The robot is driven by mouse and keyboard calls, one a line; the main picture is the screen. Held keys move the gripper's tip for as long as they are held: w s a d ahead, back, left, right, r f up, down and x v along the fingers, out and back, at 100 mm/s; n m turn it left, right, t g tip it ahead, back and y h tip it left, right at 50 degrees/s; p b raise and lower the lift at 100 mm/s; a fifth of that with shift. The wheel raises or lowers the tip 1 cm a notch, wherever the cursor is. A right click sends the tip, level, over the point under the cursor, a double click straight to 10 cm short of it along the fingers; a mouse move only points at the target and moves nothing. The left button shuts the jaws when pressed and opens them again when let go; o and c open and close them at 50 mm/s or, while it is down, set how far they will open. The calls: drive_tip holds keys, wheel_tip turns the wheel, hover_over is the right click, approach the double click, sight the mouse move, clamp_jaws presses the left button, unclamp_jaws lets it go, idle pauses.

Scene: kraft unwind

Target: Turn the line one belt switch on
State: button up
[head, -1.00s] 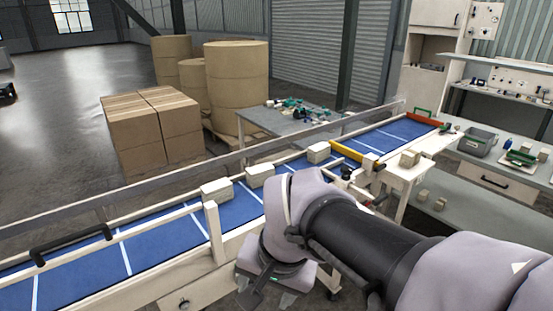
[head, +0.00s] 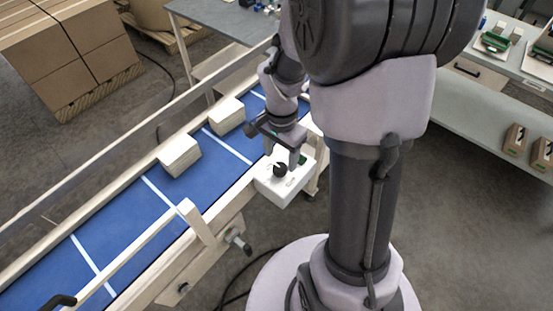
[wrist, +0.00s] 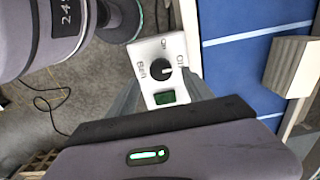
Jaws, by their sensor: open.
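The belt switch is a black round knob (head: 280,170) on a white box (head: 272,190) fixed at the near side of the blue belt. In the wrist view the knob (wrist: 160,69) has printed labels around it, and its light mark points right, towards what looks like "Off". A small green panel (wrist: 165,98) sits below the knob on the box face. My gripper (head: 284,157) is just above the box. In the wrist view its grey fingers are apart, one on each side of the knob; I cannot tell whether they touch it.
The blue belt (head: 140,215) runs behind the box and carries pale blocks (head: 180,155). A rail post (head: 197,222) and a side knob (head: 240,243) stand left of the box. Stacked cartons (head: 70,45) are at far left. A grey bench (head: 470,110) is at right, with open floor before it.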

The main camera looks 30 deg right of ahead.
sight(280, 167)
wheel_tip(280, 167, down, 4)
drive_tip(key=shift+f+b, duration=0.25)
drive_tip(key=shift+b, duration=0.05)
drive_tip(key=shift+c, duration=0.2)
drive_tip(key=shift+w, duration=0.1)
clamp_jaws()
